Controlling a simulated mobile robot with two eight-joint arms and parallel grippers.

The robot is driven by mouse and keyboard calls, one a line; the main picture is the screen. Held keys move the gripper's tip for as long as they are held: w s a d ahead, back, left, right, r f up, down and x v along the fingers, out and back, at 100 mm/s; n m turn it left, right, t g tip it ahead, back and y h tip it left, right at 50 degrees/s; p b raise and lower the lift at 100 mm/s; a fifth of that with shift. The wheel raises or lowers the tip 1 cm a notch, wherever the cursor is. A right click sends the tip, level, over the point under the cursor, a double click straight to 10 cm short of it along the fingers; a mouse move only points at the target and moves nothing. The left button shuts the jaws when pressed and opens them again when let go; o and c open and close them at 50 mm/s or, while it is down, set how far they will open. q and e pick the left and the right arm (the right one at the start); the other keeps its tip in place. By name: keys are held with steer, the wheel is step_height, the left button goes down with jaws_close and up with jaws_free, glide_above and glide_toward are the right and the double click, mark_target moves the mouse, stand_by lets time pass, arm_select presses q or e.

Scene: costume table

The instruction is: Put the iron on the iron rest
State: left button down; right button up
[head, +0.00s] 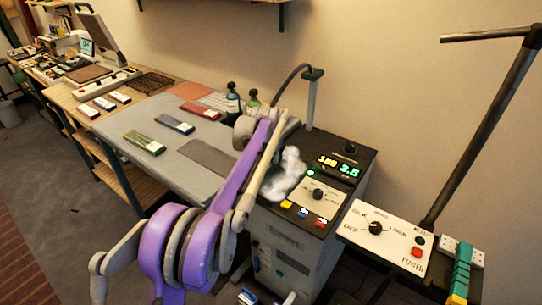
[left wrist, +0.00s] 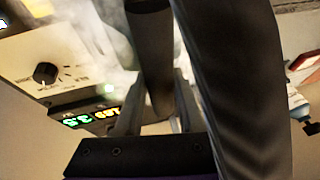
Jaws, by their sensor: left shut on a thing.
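My left gripper (left wrist: 160,95) is shut on a dark rounded bar of the iron (left wrist: 152,50), which looks like its handle. The bar stands between the two grey fingers in the left wrist view. The iron's sole is not visible. In the head view my purple left arm hides the gripper and most of what it holds, above the board near the control console. A white cloud like steam (head: 288,175) hangs beside it. I cannot make out the iron rest; it may be behind my arm or the cloud. My right gripper is not in view.
The grey ironing board (head: 100,122) carries several folded cloths and a dark patch. The console (head: 335,210) with lit digits and a knob stands right of it. Bottles (head: 233,98) and a bent lamp-like post (head: 312,100) stand behind. A dark ridged hose (left wrist: 235,80) crosses the wrist view.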

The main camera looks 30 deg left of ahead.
arm_select(q)
steer(key=c, duration=0.5)
jaws_free()
steer(key=v, duration=1.2)
steer(key=shift+r+p, duration=0.15)
steer(key=shift+p, duration=0.25)
steer(key=shift+s+d, duration=0.1)
steer(key=shift+s, duration=0.05)
steer(key=shift+n+t+h, duration=0.3)
steer(key=shift+n+h, duration=0.4)
steer(key=shift+h, duration=0.2)
steer(key=s+d+f, duration=0.6)
steer(key=s, duration=0.4)
steer(key=s+d+f, duration=0.6)
steer(key=s, duration=0.5)
steer(key=s+d+f, duration=0.6)
steer(key=s+d, duration=0.1)
steer(key=s, duration=0.4)
